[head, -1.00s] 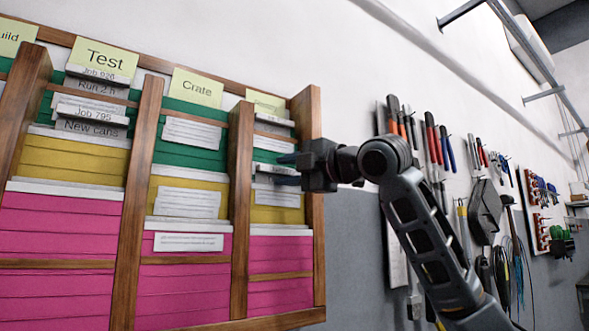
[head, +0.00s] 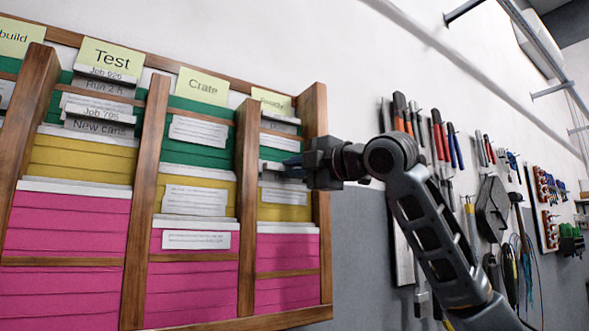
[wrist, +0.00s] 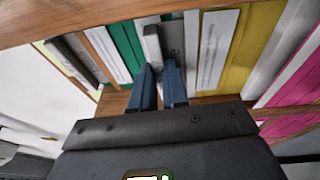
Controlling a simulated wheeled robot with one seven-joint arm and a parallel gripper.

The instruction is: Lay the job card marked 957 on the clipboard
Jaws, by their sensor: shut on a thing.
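My gripper (wrist: 158,72) has its blue fingers shut on a card (wrist: 152,43) in the rightmost column of the wooden card rack (head: 243,190). The card has a pale edge and a grey face with print too small to read, so I cannot tell its number. In the head view the gripper (head: 292,165) reaches in from the right, past the rack's right post. The held card still sits among the other cards there. I see no clipboard in either view.
Rack columns carry yellow labels, including Test (head: 112,58) and Crate (head: 202,87), above green, yellow and pink pockets. The wooden right post (head: 315,200) stands beside my gripper. Pliers and other tools (head: 440,145) hang on the wall to the right.

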